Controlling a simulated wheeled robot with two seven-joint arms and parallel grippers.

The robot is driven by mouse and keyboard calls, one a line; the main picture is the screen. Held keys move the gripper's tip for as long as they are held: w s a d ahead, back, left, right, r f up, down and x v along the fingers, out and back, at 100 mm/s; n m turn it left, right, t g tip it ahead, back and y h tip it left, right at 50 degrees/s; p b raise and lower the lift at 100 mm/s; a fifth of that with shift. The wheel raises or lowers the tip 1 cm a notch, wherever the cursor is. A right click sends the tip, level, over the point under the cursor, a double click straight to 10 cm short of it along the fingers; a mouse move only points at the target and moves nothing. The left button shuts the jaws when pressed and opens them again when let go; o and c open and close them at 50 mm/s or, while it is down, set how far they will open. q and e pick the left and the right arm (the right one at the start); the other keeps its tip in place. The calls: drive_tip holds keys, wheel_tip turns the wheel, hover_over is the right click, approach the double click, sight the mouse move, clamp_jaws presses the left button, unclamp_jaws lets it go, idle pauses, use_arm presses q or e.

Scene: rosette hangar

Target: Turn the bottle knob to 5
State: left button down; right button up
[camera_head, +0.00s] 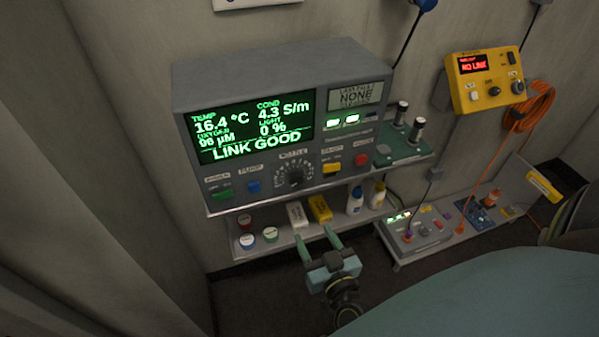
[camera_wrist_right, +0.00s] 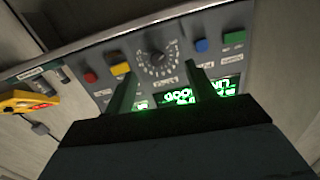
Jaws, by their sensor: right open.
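The bottle knob (camera_head: 295,177) is a dark round dial with a ring of white marks, low on the front of the grey console (camera_head: 270,75). In the right wrist view the knob (camera_wrist_right: 157,58) shows beyond and between my fingers; its pointer setting is too small to read. My right gripper (camera_head: 318,240) is open and empty, below and in front of the console, apart from the knob. Its two green fingers also show in the right wrist view (camera_wrist_right: 158,90). The console screen (camera_head: 250,128) reads LINK GOOD. My left gripper is not in view.
Beside the knob are a blue button (camera_head: 253,186), a green button (camera_head: 221,194), a yellow button (camera_head: 332,167) and a red button (camera_head: 361,160). A lower shelf (camera_head: 275,241) holds jars, blocks and bottles. A yellow box (camera_head: 486,80) hangs at the right.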

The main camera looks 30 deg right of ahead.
sight(297, 182)
drive_tip(key=shift+m+h, duration=0.3)
drive_tip(key=shift+h, duration=0.2)
drive_tip(key=w+d+r, duration=0.1)
drive_tip(key=w, duration=0.3)
drive_tip(key=w+d+r, duration=0.1)
drive_tip(key=w, duration=0.3)
drive_tip(key=w+d+r, duration=0.1)
drive_tip(key=w+d, duration=0.1)
drive_tip(key=w, duration=0.3)
drive_tip(key=shift+w+r+p, duration=0.1)
drive_tip(key=shift+r+p, duration=0.05)
drive_tip(key=shift+p, duration=0.25)
drive_tip(key=shift+c, duration=0.4)
drive_tip(key=c, duration=0.9)
